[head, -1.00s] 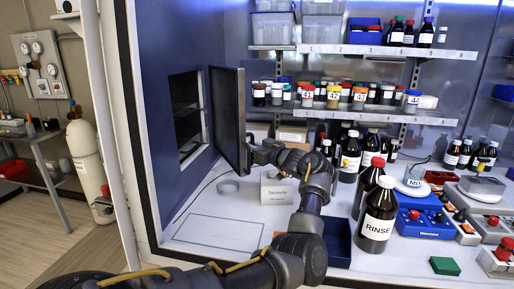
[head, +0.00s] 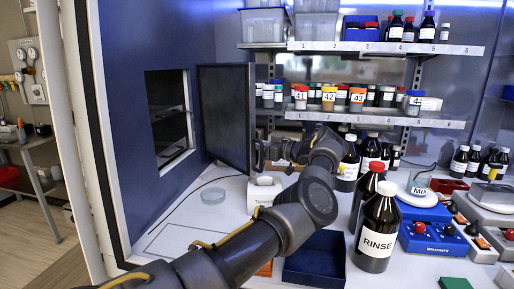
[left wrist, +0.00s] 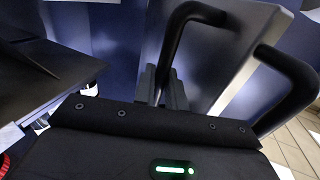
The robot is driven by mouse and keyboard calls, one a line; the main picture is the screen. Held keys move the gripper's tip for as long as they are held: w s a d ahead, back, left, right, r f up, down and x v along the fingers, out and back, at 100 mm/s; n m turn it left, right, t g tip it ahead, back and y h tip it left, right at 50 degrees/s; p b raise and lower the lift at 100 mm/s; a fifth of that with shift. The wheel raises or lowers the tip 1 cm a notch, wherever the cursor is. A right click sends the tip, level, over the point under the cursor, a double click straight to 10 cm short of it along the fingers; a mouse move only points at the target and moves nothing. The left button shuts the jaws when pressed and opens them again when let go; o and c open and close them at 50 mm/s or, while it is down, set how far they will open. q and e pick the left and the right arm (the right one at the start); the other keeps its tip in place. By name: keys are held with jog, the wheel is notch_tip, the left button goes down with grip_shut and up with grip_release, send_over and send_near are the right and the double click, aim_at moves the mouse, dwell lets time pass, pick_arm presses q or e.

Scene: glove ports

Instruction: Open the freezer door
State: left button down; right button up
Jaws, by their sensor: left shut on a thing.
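The freezer door (head: 224,118) is a dark panel standing swung out from the blue wall, with the dark freezer opening (head: 168,115) visible to its left in the head view. My left gripper (head: 262,154) is at the door's right edge, low down. In the left wrist view, the black bar handle (left wrist: 188,18) runs down between the fingers of my left gripper (left wrist: 164,88), which is shut on it. The exact finger contact is partly hidden. My right gripper is not in view.
A RINSE bottle (head: 377,235) and a blue tray (head: 315,258) stand right of my arm. A clear round dish (head: 213,196) lies below the door. Shelves (head: 380,47) with jars are behind. A second black handle (left wrist: 290,75) shows in the wrist view.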

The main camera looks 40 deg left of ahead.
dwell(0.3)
pick_arm(q)
jog(key=c, duration=1.8)
grip_release()
jog(key=shift+a, duration=0.1)
